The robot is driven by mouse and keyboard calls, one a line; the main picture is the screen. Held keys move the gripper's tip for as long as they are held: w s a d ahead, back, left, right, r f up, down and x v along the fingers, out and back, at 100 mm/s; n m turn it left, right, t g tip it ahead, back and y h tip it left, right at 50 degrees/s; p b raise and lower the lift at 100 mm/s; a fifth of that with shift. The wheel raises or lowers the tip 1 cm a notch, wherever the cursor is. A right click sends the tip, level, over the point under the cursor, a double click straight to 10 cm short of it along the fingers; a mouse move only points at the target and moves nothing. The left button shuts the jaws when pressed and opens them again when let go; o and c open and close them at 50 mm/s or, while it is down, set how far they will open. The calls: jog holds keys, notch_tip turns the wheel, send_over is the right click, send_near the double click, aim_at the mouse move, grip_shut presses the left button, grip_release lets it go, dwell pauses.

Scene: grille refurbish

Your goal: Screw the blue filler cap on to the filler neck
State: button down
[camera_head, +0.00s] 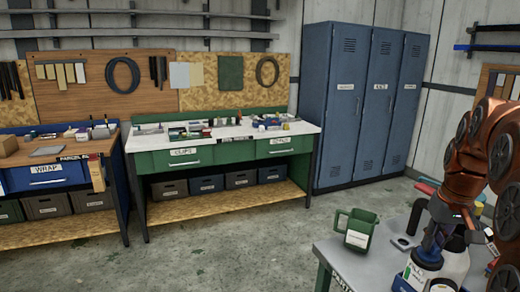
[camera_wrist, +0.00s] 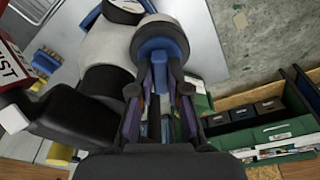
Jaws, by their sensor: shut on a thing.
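My gripper (camera_head: 432,243) points down over the bench at the lower right; its fingers (camera_wrist: 160,85) also show in the wrist view. They are shut on a blue part, which I take as the blue filler cap (camera_wrist: 157,48). A grey round part lies directly beyond the cap in the wrist view. A white-labelled container with blue sides (camera_head: 424,271) stands below the fingers in the head view. The filler neck cannot be made out clearly, and I cannot tell whether the cap touches it or is threaded on.
A green jug (camera_head: 357,230) stands on the grey bench (camera_head: 332,252), left of the gripper. Blue lockers (camera_head: 350,110) and a green workbench (camera_head: 220,150) stand farther back, with open floor between.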

aim_at(435, 243)
notch_tip(435, 243, down, 2)
jog(key=shift+s+d+f+g, duration=0.1)
jog(key=shift+d+g, duration=0.05)
jog(key=shift+g, duration=0.15)
jog(key=c, duration=1.5)
grip_release()
jog(key=shift+d, duration=0.25)
jog(key=o, duration=0.3)
jog(key=shift+d+r, duration=0.25)
jog(key=shift+d, duration=0.1)
jog(key=shift+o, duration=0.9)
jog(key=shift+a+r, duration=0.15)
jog(key=shift+a, duration=0.15)
jog(key=shift+w+a+r, duration=0.2)
jog(key=shift+w+r, duration=0.05)
jog(key=shift+r, duration=0.05)
jog(key=shift+r, duration=0.15)
jog(key=shift+s+r+p, duration=0.2)
jog(key=shift+r+p, duration=1.6)
jog(key=shift+r, duration=2.7)
